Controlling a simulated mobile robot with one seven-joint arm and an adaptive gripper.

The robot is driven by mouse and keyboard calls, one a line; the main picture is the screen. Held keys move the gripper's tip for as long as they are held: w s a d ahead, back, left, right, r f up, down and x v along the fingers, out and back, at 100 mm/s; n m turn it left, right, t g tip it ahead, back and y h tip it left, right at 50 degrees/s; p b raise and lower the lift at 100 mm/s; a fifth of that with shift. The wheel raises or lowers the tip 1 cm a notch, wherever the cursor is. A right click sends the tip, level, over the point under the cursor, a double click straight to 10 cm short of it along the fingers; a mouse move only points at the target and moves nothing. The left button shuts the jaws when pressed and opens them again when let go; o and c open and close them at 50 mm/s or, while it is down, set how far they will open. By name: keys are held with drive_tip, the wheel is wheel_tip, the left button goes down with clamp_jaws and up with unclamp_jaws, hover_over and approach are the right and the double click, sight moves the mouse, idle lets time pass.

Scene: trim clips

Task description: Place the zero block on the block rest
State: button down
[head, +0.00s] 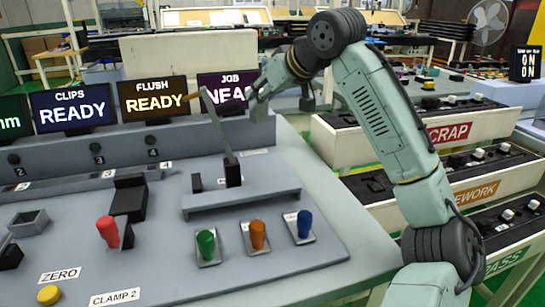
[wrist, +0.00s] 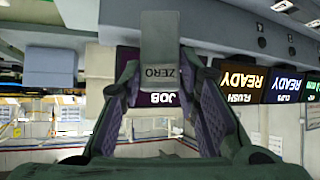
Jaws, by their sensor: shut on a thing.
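The zero block (wrist: 162,48) is grey, with a label reading ZERO. In the wrist view it sits between the two fingers of my gripper (wrist: 163,78), which is shut on it. In the head view my gripper (head: 246,98) is raised in front of the JOB screen, right of the upright grey lever; the block cannot be made out clearly there. No part is labelled as the block rest. A small open square grey holder (head: 28,222) is at the bench's left, and I cannot tell whether it is the rest.
The tall lever (head: 220,125) rises from a black mount on a raised grey platform (head: 260,192). Red (head: 107,231), green, orange and blue handles stand on the bench. A black stepped block (head: 130,196) and a yellow button (head: 49,294) are at left. Screens line the back.

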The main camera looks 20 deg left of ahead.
sight(260, 121)
drive_tip(key=f, duration=0.6)
drive_tip(key=shift+s+a, duration=0.3)
drive_tip(key=shift+f, duration=2.1)
drive_tip(key=shift+f, duration=0.2)
drive_tip(key=c, duration=1.2)
unclamp_jaws()
drive_tip(key=shift+r, duration=0.2)
drive_tip(key=b+v, duration=0.1)
drive_tip(key=v, duration=1.1)
